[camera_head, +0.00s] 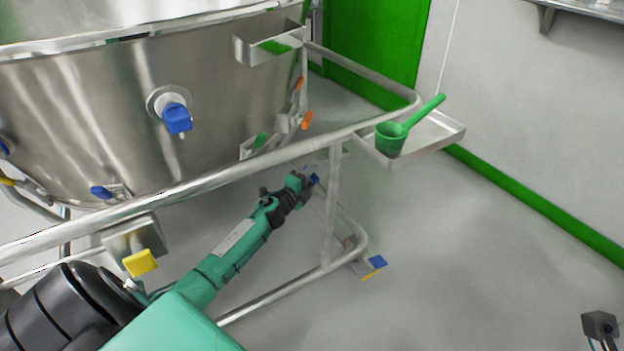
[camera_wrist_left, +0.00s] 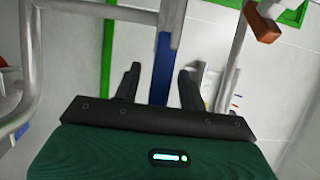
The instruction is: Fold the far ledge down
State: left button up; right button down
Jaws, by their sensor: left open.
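A metal ledge (camera_head: 436,143) sticks out level from the outer side of the bent tube rail, at the right in the head view. A green scoop (camera_head: 391,138) rests on it, its handle pointing up and right. A second small metal ledge (camera_head: 262,47) with a green patch juts out by the vessel, farther back. My left gripper (camera_head: 302,182) is below the rail, left of and lower than the ledge with the scoop. In the left wrist view its fingers (camera_wrist_left: 157,85) are apart, with a blue strip (camera_wrist_left: 161,68) showing between them; contact cannot be told.
The steel vessel (camera_head: 100,110) with blue fittings fills the upper left. The tube rail (camera_head: 215,176) and its upright (camera_head: 331,205) stand close around my left arm. A blue pedal-like tab (camera_head: 377,262) is low by the frame foot. The floor at right is mostly clear.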

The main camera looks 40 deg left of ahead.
pick_arm(q)
jog(key=shift+w, duration=0.2)
grip_shut()
